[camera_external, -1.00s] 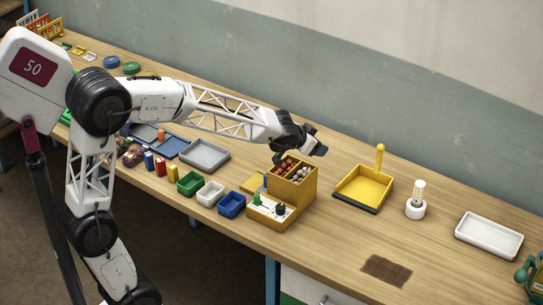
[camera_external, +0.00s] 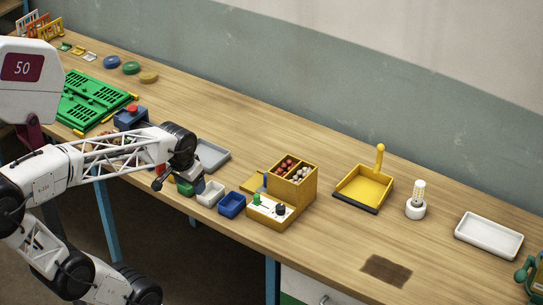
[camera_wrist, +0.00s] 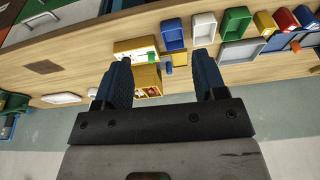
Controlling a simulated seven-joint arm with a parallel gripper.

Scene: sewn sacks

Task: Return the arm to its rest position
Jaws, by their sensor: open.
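My gripper (camera_external: 194,184) is near the front edge of the table in the external view, over the row of small bins, and it hides part of the green bin (camera_external: 184,188). In the wrist view my gripper (camera_wrist: 164,70) shows two blue fingers spread apart with nothing held between them. The wooden table (camera_external: 330,225) runs under it, and the wrist view shows the table top at a slant. The arm is folded back toward the left of the external view.
A yellow box (camera_external: 296,184) with balls in compartments stands right of the white bin (camera_external: 210,194) and blue bin (camera_external: 232,205). A grey tray (camera_external: 211,155) lies behind the gripper. A yellow dustpan (camera_external: 364,187), a lamp (camera_external: 416,203) and a white tray (camera_external: 488,237) stand farther right.

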